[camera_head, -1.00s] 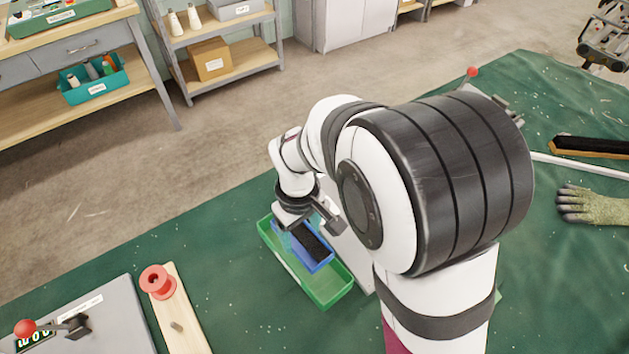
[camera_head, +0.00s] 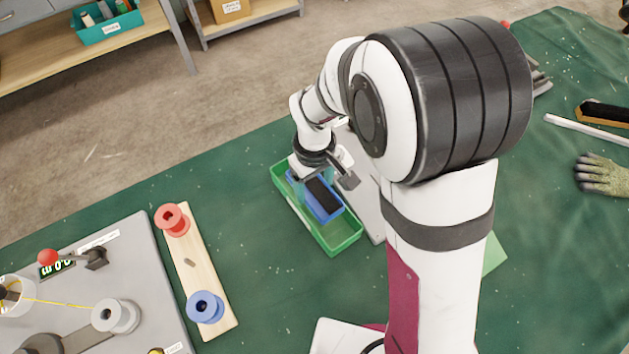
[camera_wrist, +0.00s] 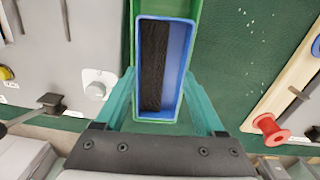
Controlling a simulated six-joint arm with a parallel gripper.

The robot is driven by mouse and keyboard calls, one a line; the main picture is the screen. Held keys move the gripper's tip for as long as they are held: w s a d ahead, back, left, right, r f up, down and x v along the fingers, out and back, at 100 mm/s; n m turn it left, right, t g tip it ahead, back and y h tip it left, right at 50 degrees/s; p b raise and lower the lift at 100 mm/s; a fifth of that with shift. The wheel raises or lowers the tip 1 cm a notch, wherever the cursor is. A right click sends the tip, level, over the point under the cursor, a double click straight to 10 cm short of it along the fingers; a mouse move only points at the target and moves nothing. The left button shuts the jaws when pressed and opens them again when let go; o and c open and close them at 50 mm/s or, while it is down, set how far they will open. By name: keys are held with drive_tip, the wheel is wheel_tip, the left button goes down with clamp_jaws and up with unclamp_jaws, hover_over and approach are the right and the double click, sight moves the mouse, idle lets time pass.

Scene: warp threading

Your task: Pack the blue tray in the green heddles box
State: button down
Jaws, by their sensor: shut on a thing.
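The blue tray (camera_head: 309,204) holds a long black piece (camera_head: 324,194). My gripper (camera_head: 318,178) is shut on the tray, its teal fingers on either side of it. In the wrist view the tray (camera_wrist: 174,65) lies between the fingertips (camera_wrist: 160,85), with the black piece along its left side. The open green heddles box (camera_head: 347,240) is around and under the tray in the head view. The tray is within its outline, towards its far end. Whether the tray touches the box floor cannot be told. In the wrist view the green box (camera_wrist: 196,14) is mostly covered by the tray.
A wooden board (camera_head: 190,258) with a red spool (camera_head: 172,220) and a blue spool (camera_head: 205,306) lies left of the box. A grey machine plate (camera_head: 140,270) is farther left. A glove (camera_head: 600,172) lies far right. Green cloth between box and board is clear.

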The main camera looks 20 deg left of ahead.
sight(315, 194)
idle(0.4)
drive_tip(key=shift+f, duration=0.95)
drive_tip(key=shift+f, duration=0.2)
drive_tip(key=shift+f, duration=0.35)
